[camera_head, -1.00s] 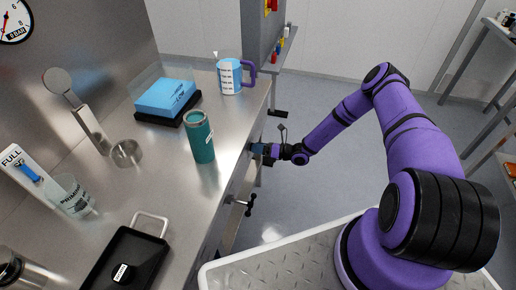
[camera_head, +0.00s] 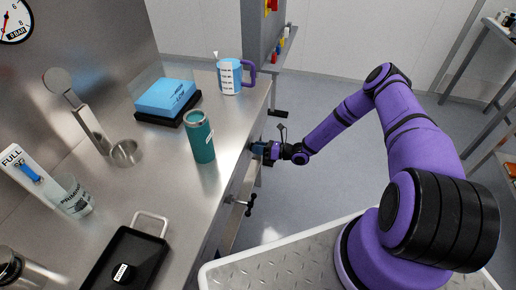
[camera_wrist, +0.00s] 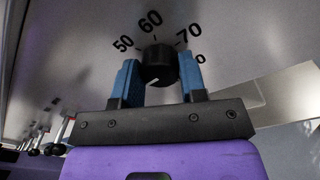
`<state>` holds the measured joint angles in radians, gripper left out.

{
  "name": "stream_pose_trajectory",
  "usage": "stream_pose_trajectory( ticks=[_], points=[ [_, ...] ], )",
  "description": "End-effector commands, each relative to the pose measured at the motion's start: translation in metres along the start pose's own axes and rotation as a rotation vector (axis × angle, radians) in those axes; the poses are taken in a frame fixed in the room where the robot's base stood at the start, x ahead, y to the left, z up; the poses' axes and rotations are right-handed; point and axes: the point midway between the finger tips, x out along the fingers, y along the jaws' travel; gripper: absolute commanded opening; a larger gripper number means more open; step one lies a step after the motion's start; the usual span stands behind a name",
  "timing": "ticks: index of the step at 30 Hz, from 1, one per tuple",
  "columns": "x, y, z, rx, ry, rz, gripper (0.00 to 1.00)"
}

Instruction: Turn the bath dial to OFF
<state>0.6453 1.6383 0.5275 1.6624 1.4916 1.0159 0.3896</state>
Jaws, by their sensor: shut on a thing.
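The bath dial is a black round knob (camera_wrist: 159,65) on a metal panel in the wrist view, with the numbers 50, 60 and 70 printed around its upper side. A pale pointer mark shows low on its face. No OFF label is readable. My gripper (camera_wrist: 160,78) has its two blue fingers on either side of the knob and is shut on it. In the head view my gripper (camera_head: 262,149) is at the front edge of the bench, and the dial is hidden there.
A teal tumbler (camera_head: 201,140) stands on the bench near the edge above my gripper. A valve handle (camera_head: 249,204) sticks out of the bench front below it. A measuring jug (camera_head: 230,77) and a blue block (camera_head: 166,97) stand farther back.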

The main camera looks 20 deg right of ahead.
Motion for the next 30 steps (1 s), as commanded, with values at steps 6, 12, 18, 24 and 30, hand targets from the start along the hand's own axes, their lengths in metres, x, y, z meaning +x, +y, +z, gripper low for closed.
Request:
stream_pose_trajectory(
  ticks=[6, 12, 18, 24, 30],
  points=[
    [-0.0005, 0.0, 0.0006, -0.2, 0.009, -0.009, 0.15],
    [-0.0007, 0.0004, 0.0007, -0.382, 0.017, -0.017, 0.15],
    [-0.0003, 0.0011, 0.0008, -0.537, 0.023, -0.023, 0.15],
    [-0.0003, 0.0013, 0.0006, -0.648, 0.03, -0.027, 0.15],
    [-0.0005, 0.0014, 0.0004, -0.711, 0.033, -0.029, 0.15]
  ],
)
